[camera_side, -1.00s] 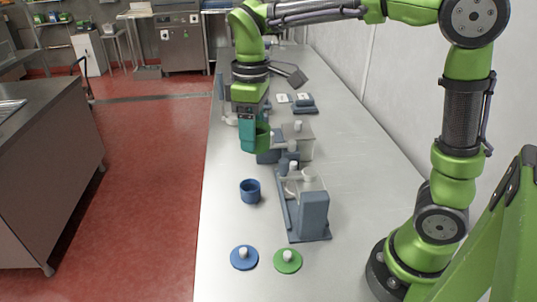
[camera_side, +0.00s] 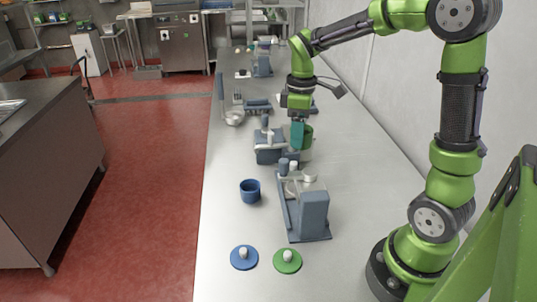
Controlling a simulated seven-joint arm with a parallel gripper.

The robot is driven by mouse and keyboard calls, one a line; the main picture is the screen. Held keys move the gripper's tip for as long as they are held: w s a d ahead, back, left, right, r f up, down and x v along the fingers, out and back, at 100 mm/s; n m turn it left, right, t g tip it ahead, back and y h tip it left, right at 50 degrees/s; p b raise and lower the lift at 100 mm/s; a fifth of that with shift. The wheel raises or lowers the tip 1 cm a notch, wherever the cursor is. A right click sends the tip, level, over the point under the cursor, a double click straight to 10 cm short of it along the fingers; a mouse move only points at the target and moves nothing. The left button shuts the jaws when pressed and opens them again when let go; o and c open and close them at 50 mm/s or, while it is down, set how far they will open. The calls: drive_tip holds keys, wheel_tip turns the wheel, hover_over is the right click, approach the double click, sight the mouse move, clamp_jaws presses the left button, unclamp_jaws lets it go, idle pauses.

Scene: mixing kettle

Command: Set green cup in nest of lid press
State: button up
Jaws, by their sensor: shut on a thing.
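The green cup (camera_side: 308,134) is in my gripper (camera_side: 297,134), whose teal finger shows at the cup's left side. The cup looks upright and is over or in front of the clear-sided part of a blue-grey station (camera_side: 270,153) in the middle of the bench. I cannot tell whether the cup touches that station. I cannot tell for sure which of the two is the lid press, and no empty nest shows clearly.
A blue cup (camera_side: 250,190) stands left of the nearer device. A blue lid (camera_side: 244,258) and a green lid (camera_side: 287,261) with white knobs lie at the front. A metal bowl (camera_side: 234,117) and other small equipment stand farther back. The wall closes the right side.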

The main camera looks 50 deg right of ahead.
wheel_tip(320, 180, down, 13)
drive_tip(key=shift+r, duration=0.1)
idle(0.6)
drive_tip(key=shift+f, duration=0.75)
idle(1.5)
drive_tip(key=o, duration=1.1)
drive_tip(key=shift+o, duration=0.4)
drive_tip(key=shift+d+r, duration=0.1)
wheel_tip(320, 180, up, 3)
drive_tip(key=shift+w+r, duration=0.1)
drive_tip(key=shift+r, duration=1.85)
